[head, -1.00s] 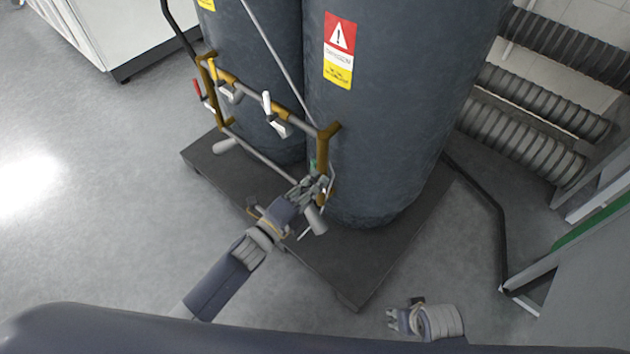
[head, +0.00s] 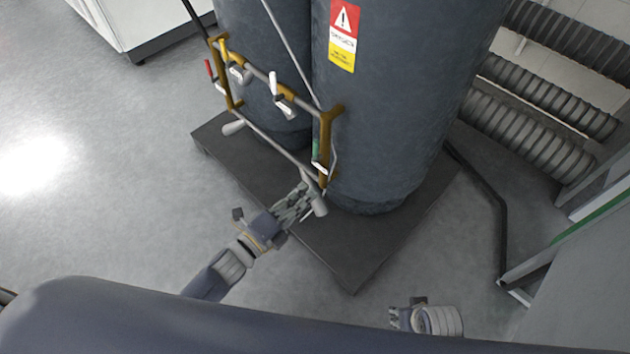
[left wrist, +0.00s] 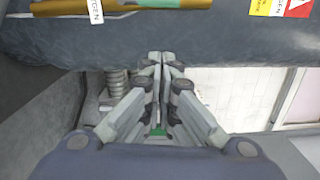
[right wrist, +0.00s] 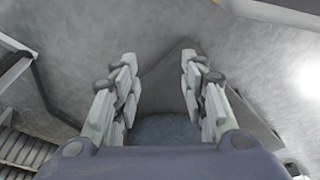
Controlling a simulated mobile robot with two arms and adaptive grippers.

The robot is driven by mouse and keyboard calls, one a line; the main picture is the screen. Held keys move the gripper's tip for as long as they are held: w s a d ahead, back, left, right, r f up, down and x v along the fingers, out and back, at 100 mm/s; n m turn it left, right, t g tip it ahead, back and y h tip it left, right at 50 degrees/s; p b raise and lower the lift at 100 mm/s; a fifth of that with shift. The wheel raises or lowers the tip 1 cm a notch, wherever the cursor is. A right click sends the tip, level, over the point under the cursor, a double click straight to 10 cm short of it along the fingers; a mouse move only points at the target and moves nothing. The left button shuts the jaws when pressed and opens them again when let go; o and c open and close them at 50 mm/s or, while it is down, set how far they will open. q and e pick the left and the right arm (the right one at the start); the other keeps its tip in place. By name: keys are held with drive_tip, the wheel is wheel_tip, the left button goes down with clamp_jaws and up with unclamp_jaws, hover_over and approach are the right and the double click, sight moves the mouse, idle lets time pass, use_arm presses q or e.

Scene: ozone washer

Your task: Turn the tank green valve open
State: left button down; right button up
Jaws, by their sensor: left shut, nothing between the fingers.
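The green valve handle (head: 316,150) stands upright against the brass pipe (head: 327,140) at the right end of the tank's pipe frame, with a white tag (head: 319,168) below it. It shows in the left wrist view as a green strip (left wrist: 155,3) at the top edge, beside the brass pipe and a white tag (left wrist: 95,12). My left gripper (head: 303,187) is below the handle, apart from it. Its fingers (left wrist: 161,58) are shut with nothing between them. My right gripper (head: 394,317) is low, near the floor in front of the platform; its fingers (right wrist: 158,65) are apart and empty.
Two dark tanks, with the right one (head: 400,90) nearer, stand on a black platform (head: 345,270). Red (head: 209,69) and white (head: 273,82) handles sit further left along the frame. Ribbed hoses (head: 530,120) lie right. Open floor (head: 90,200) is at left.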

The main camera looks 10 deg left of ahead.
sight(315, 157)
drive_tip(key=w+a+r+t+y+b, duration=0.1)
drive_tip(key=w+a+r+t+b, duration=0.2)
drive_tip(key=w+r+t+b, duration=0.45)
use_arm(q)
drive_tip(key=w+d+m+g+h+b, duration=0.1)
drive_tip(key=w+b, duration=0.3)
drive_tip(key=w, duration=0.6)
drive_tip(key=shift+w+d+m+g+h, duration=0.25)
drive_tip(key=shift+d+m+g+h, duration=0.15)
drive_tip(key=shift+d+g+h, duration=0.3)
use_arm(e)
drive_tip(key=w+a+r+t+y, duration=0.1)
drive_tip(key=w+r+t, duration=0.2)
drive_tip(key=r, duration=0.8)
drive_tip(key=w+a+r+t+y, duration=0.1)
drive_tip(key=w+r+t, duration=0.3)
drive_tip(key=r, duration=0.8)
drive_tip(key=shift+w+a+r+n+y, duration=0.35)
drive_tip(key=shift+w+a, duration=0.45)
drive_tip(key=shift+w, duration=0.55)
drive_tip(key=shift+f+t, duration=0.1)
drive_tip(key=shift+t, duration=0.15)
